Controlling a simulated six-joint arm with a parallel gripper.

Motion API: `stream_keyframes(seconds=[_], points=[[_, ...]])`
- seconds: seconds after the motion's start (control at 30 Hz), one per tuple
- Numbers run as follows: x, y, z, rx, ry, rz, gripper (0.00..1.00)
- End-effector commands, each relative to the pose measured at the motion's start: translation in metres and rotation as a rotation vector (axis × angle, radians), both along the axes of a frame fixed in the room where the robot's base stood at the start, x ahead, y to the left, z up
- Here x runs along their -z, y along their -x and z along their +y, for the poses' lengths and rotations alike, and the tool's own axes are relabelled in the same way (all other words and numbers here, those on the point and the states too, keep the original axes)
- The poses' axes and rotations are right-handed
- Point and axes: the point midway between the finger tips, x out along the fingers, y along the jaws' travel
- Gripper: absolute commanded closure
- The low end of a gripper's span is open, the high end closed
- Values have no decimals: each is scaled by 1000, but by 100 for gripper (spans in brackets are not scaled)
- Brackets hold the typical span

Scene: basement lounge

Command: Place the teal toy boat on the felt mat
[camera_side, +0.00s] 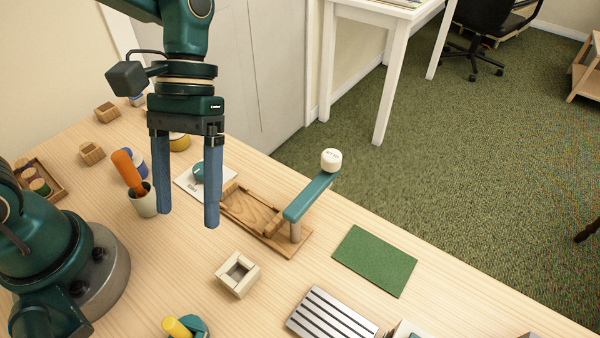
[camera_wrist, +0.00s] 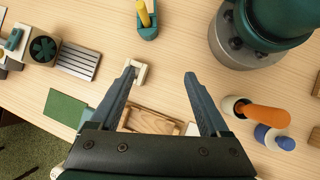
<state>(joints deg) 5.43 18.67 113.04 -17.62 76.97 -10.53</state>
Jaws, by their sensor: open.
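The teal toy boat (camera_side: 201,326) with a yellow funnel sits on the table at the bottom edge of the side view, partly cut off. In the wrist view the boat (camera_wrist: 149,33) shows at the top, left of my base. The green felt mat (camera_side: 375,260) lies flat and bare at the right of the table; it also shows at the left of the wrist view (camera_wrist: 64,108). My gripper (camera_side: 187,218) is open and empty, pointing down above the table. It is apart from both boat and mat. Its spread fingers also show in the wrist view (camera_wrist: 160,74).
A wooden tray (camera_side: 288,246) with a teal lever (camera_side: 311,196) and white knob stands left of the mat. A small square wooden holder (camera_side: 252,278) and a slotted grey rack (camera_side: 330,316) lie nearer the front. A cup (camera_side: 146,203) holds an orange-handled tool.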

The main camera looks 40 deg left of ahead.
Motion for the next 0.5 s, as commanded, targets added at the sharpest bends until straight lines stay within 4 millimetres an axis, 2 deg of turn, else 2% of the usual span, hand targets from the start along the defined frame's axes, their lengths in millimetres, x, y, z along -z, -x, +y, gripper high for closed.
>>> stream_keyframes(seconds=[0.1, 0.5], points=[[-14, -1, 15, 28, -29, -200, 20], [-47, -1, 62, 134, -183, -809, 20]])
